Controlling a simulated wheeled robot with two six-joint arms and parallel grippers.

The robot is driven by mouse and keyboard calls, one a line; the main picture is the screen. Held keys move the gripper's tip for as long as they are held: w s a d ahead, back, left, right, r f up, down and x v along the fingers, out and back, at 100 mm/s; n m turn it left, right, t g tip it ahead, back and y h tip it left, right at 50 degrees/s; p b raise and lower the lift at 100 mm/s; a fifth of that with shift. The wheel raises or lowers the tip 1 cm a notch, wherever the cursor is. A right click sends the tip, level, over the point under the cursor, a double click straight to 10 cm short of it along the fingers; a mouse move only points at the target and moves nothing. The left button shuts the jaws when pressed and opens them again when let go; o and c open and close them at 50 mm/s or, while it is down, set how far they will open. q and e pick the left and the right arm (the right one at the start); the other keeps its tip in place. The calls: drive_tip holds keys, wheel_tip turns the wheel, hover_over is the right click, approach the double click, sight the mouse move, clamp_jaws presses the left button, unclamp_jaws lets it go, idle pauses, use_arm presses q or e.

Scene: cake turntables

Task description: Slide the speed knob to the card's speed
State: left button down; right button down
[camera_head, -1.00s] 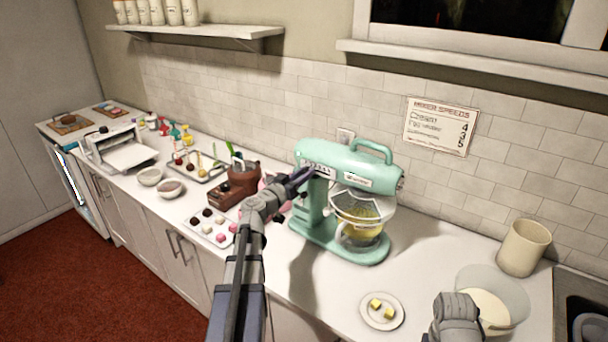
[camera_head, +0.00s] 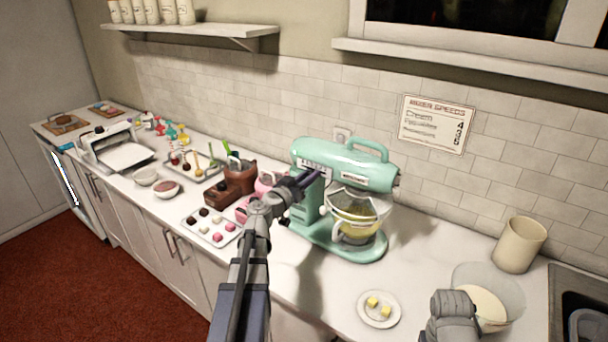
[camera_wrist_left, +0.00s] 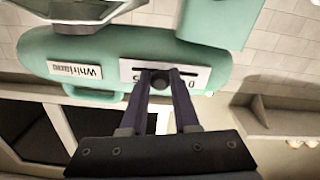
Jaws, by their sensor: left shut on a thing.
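The mint-green stand mixer (camera_head: 352,165) stands on the counter, with a glass bowl (camera_head: 357,214) of yellow mix under its head. In the left wrist view the mixer (camera_wrist_left: 100,50) appears upside down, with a white speed plate (camera_wrist_left: 205,76) and a dark slot. My left gripper (camera_head: 308,178) is at the side of the mixer head. In the left wrist view its two fingers are shut on the small dark speed knob (camera_wrist_left: 159,83). The fingers hide part of the plate's numbers. The speed card (camera_head: 437,124) hangs on the tiled wall; its lines end in 4, 3 and 5.
A plate with yellow cubes (camera_head: 379,309) lies in front of the mixer. A cream canister (camera_head: 520,245) and a glass bowl (camera_head: 490,290) stand at the right. A tray of sweets (camera_head: 211,227) and a brown machine (camera_head: 232,182) are at the left.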

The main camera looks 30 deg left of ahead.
use_arm(q)
drive_tip(key=c, duration=0.7)
unclamp_jaws()
drive_tip(key=shift+a, duration=0.15)
drive_tip(key=s, duration=0.7)
drive_tip(key=shift+s+a, duration=0.3)
drive_tip(key=shift+s, duration=0.1)
drive_tip(key=shift+f, duration=0.1)
